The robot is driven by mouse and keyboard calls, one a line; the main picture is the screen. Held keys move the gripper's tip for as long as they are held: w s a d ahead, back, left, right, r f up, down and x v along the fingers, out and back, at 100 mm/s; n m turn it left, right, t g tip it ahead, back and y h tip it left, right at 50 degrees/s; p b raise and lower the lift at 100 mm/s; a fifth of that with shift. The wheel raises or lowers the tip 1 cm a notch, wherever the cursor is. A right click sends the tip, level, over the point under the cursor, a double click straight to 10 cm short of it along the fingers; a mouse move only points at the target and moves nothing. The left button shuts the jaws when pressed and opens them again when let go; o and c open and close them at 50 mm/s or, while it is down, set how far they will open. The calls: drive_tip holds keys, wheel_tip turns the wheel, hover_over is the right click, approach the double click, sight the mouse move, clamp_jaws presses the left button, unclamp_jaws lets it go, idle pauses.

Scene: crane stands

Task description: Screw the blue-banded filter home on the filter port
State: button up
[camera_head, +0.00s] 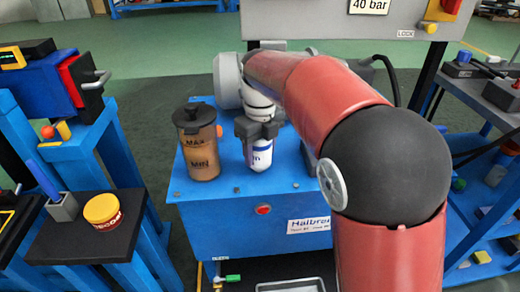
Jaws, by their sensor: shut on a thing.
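The blue-banded filter (260,156) is a white canister with blue markings. It is upright over the top of the blue tank unit (225,220), near the middle of the view. My gripper (258,134) comes down from above and is shut on the filter's upper part, hiding its top. The filter port is not visible; it may be hidden under the filter. I cannot tell how far the filter is seated or whether there is a gap below it.
A brown-tinted reservoir (202,158) with a black cap stands close left of the filter. A black shelf (75,240) at left holds a yellow-lidded tub (102,210). A grey panel (350,18) is behind. My arm covers the unit's right side.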

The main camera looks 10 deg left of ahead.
drive_tip(key=shift+m, duration=1)
drive_tip(key=shift+m, duration=0.5)
drive_tip(key=shift+a+f+m, duration=0.1)
drive_tip(key=shift+m, duration=0.5)
drive_tip(key=shift+m, duration=1.4)
